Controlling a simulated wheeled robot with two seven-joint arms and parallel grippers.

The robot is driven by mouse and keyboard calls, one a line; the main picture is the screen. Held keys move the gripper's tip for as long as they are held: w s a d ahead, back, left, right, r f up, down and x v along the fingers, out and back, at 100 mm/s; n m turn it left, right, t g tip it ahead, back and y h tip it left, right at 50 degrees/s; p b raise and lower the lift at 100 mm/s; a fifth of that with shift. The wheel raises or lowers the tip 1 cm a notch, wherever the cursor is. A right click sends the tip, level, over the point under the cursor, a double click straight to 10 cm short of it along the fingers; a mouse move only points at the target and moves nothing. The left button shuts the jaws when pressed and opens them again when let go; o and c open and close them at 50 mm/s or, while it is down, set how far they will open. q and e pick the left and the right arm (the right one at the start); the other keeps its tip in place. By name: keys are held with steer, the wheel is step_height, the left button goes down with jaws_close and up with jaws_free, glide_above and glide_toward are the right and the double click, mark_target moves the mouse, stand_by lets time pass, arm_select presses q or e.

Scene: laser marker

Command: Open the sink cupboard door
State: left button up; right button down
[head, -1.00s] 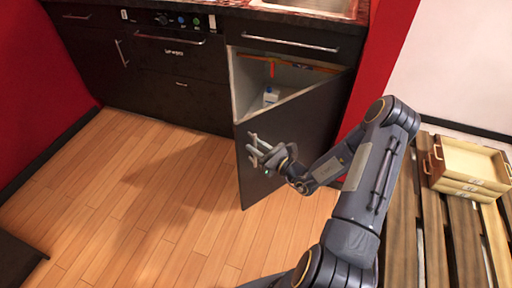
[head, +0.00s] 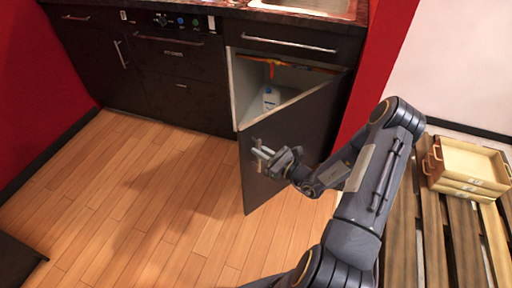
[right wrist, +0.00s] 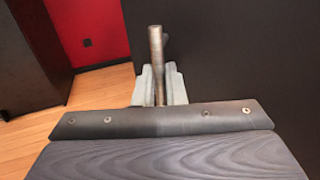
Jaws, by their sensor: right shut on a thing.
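The sink cupboard door (head: 306,124) is a dark panel below the sink (head: 318,6). It stands swung out from the cabinet, partly open, hinged at its right side. Its handle, a metal bar, shows in the right wrist view (right wrist: 156,58) between the fingers. My right gripper (head: 262,154) is shut on the handle near the door's free edge; it also shows in the right wrist view (right wrist: 160,88). My left gripper is not in view.
A slatted wooden pallet table (head: 432,230) with stacked wooden trays (head: 466,166) stands at the right. Dark drawers and an oven front (head: 180,92) line the back left. The wooden floor (head: 150,200) in front is clear.

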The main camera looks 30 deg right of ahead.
steer(key=s+d+n+g+y, duration=0.1)
steer(key=s+d, duration=0.4)
steer(key=s, duration=0.5)
steer(key=s+d+n+g+y, duration=0.1)
steer(key=s+d, duration=0.4)
steer(key=s, duration=0.6)
steer(key=n+y, duration=0.1)
steer(key=y, duration=0.1)
steer(key=shift+n+g+y, duration=0.3)
steer(key=shift+d+r, duration=0.1)
steer(key=c, duration=1.7)
jaws_free()
steer(key=v, duration=0.7)
steer(key=shift+s+d, duration=0.25)
steer(key=shift+s, duration=0.05)
